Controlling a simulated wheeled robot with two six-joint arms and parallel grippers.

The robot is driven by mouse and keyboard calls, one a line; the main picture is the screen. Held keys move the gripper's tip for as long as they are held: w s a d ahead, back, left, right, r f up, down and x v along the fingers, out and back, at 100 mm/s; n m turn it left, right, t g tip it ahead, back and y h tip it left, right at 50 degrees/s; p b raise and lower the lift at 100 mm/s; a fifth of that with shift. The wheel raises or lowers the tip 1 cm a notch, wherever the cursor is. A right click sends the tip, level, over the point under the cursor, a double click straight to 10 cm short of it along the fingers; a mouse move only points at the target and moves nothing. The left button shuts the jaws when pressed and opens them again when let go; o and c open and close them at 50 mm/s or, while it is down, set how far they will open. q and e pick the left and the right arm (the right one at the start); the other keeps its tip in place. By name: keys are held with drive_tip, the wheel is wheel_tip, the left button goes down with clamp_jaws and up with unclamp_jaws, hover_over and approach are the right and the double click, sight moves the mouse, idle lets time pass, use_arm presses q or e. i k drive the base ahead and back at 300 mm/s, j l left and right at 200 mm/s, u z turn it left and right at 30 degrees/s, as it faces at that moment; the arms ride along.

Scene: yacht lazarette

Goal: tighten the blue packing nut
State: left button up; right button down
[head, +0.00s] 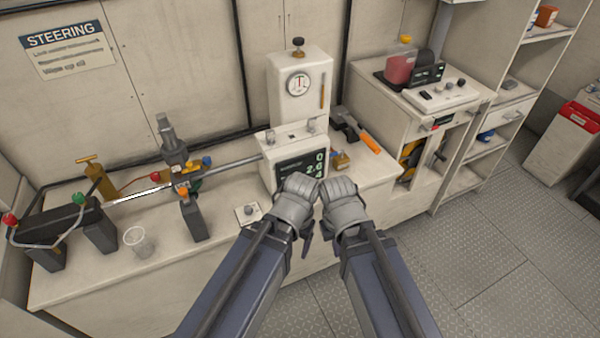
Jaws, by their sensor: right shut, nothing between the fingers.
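A small blue piece (206,161), likely the blue packing nut, shows at the valve-like fitting around the steel shaft (230,163) on the bench. My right gripper (339,189) is shut and empty, in front of the display box and well to the right of the fitting. My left gripper (299,187) is beside it, almost touching it in the picture. Its fingers are too bunched to tell whether they are open. Both are apart from the blue piece.
The bench (155,268) holds a clear cup (139,241), a small white switch plate (248,213), a brass oil can (98,180) and a display box (284,155). An orange-handled tool (368,142) lies right of the gauge housing (300,88). Open floor (475,265) lies at the right.

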sight(206, 160)
drive_tip(key=u, duration=1.35)
